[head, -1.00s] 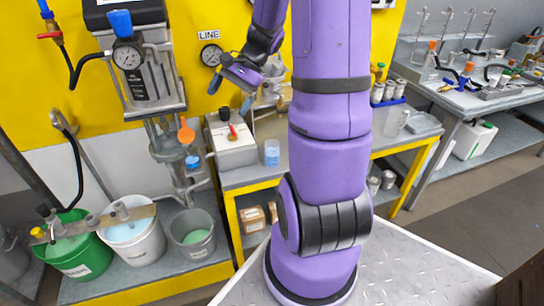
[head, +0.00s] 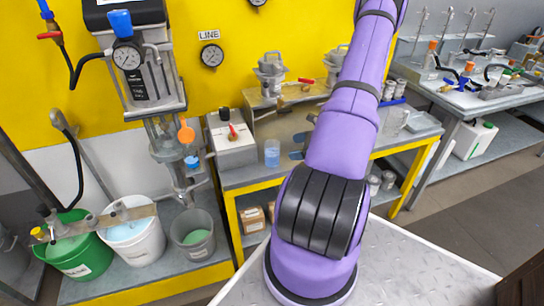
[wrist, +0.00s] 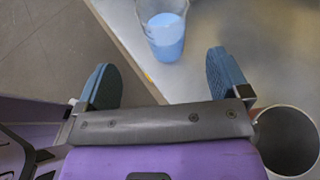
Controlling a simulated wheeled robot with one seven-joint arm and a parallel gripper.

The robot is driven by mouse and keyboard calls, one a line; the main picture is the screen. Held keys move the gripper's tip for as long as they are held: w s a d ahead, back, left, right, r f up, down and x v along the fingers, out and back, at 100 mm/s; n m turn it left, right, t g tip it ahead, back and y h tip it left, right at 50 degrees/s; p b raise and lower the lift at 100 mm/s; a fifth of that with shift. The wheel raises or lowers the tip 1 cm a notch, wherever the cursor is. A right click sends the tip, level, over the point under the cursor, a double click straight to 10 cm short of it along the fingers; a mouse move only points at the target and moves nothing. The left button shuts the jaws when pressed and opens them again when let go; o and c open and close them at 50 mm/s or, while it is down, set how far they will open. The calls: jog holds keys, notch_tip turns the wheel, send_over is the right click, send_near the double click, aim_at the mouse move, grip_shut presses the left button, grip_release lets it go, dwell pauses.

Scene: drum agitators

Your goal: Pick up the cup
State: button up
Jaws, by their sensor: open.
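A clear cup (head: 272,153) with blue contents stands upright on the grey bench (head: 232,178), beside a grey box with a red lever. The cup also shows at the top of the wrist view (wrist: 165,32), near the bench's edge. My gripper (head: 298,146) is just right of the cup in the head view, mostly hidden behind my arm. In the wrist view my gripper (wrist: 162,65) is open, with its two blue-grey pads apart and nothing between them. The cup is ahead of the pads, roughly centred between them, and not touching them.
The grey box (head: 232,140) stands left of the cup. Metal fixtures (head: 271,72) with red handles stand behind. An open round metal container (wrist: 288,140) is close to the right pad in the wrist view.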

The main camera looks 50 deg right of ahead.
aim_at(275, 155)
jog(key=shift+s+d+f+m+h, duration=0.15)
jog(key=shift+s+f+m, duration=0.1)
jog(key=shift+f, duration=0.25)
jog(key=shift+s+d+f+m+h, duration=0.15)
jog(key=shift+f+m, duration=0.1)
jog(key=shift+f, duration=0.25)
jog(key=x, duration=1)
jog(key=shift+w+a, duration=0.15)
jog(key=shift+c, duration=0.4)
jog(key=c, duration=1)
